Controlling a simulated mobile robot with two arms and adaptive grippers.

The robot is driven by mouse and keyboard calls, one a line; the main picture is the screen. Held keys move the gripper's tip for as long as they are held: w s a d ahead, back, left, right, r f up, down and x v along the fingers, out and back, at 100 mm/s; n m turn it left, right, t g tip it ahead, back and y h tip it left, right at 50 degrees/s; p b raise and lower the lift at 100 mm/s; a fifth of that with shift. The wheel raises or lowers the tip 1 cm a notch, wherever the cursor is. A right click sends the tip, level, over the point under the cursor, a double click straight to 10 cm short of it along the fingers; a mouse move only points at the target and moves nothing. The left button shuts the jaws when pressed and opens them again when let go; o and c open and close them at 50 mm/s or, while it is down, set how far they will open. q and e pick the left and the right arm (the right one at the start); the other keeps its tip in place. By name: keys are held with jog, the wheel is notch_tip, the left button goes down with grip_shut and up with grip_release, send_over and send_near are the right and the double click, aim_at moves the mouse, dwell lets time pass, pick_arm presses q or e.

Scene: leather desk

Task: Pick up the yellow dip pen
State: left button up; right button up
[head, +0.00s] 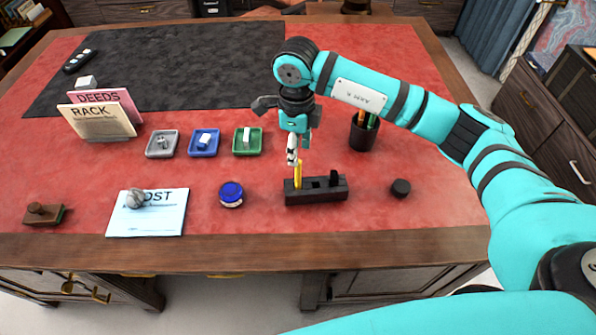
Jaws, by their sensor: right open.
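The yellow dip pen (298,176) stands upright in the dark pen rack (330,194) near the front middle of the red desk top. Its upper part is close to my fingers. My right gripper (293,156) points down from above at the pen's top end. It is open, with the fingers around or just beside the pen top; I cannot tell which. The pen still sits in the rack. My left gripper is not in the head view.
A blue ink jar (231,194) stands left of the rack and a small dark knob (400,188) right of it. A dark pencil cup (363,133) stands behind. Grey (162,144), blue (204,143) and green trays (248,141) lie left, beyond a paper sheet (160,222).

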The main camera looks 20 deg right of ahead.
aim_at(298, 173)
notch_tip(298, 173, down, 3)
jog(key=shift+w+r, duration=0.1)
jog(key=shift+f+p, duration=0.4)
jog(key=shift+f, duration=0.1)
jog(key=shift+f+p, duration=0.3)
jog(key=shift+f, duration=0.05)
jog(key=f, duration=0.1)
jog(key=f+p, duration=0.1)
jog(key=f, duration=0.1)
jog(key=shift+s+d+f, duration=0.1)
jog(key=shift+s+f, duration=0.2)
jog(key=shift+f, duration=0.4)
jog(key=c, duration=0.8)
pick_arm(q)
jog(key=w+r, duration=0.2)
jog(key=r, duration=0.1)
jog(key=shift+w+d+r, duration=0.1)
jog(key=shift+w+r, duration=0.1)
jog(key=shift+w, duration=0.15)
pick_arm(e)
grip_shut()
